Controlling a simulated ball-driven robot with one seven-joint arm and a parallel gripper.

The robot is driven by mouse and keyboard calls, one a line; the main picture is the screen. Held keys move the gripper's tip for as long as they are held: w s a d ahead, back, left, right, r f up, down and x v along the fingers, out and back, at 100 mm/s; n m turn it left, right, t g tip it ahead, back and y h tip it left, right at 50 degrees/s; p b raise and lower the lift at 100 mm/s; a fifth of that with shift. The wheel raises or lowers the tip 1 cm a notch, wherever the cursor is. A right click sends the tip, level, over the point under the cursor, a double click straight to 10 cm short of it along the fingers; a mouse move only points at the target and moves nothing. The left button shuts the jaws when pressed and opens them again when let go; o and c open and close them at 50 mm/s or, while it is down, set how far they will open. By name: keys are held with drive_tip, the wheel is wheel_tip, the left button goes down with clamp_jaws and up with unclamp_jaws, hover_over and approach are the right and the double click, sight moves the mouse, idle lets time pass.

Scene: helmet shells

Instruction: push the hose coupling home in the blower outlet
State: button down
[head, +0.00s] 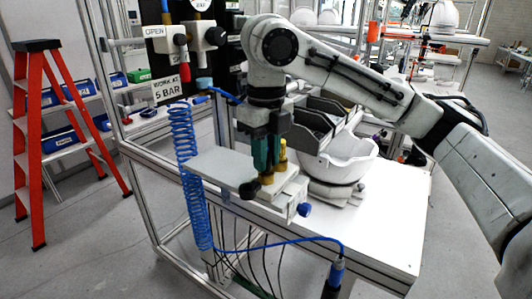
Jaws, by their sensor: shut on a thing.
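My gripper (264,153), with teal fingers pointing down, is at the middle of the view over a pale fixture block (285,189) on the white table. It is shut on what looks like the hose coupling, mostly hidden between the fingers. A dark rounded end (250,189) shows just below the fingertips, and a brass fitting (283,158) stands upright just right of them. The blower outlet cannot be told apart from the fixture parts here. I cannot tell whether the coupling touches or sits in it.
A flat grey plate (222,168) lies left of my gripper. A white helmet shell (340,157) and dark bins (318,120) stand behind right. A blue coiled hose (184,170) hangs at left, its line crossing the table front. The table's right part (385,225) is clear.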

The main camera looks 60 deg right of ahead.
idle(0.3)
drive_tip(key=c, duration=0.9)
unclamp_jaws()
wheel_tip(320, 180, up, 11)
drive_tip(key=shift+f, duration=0.15)
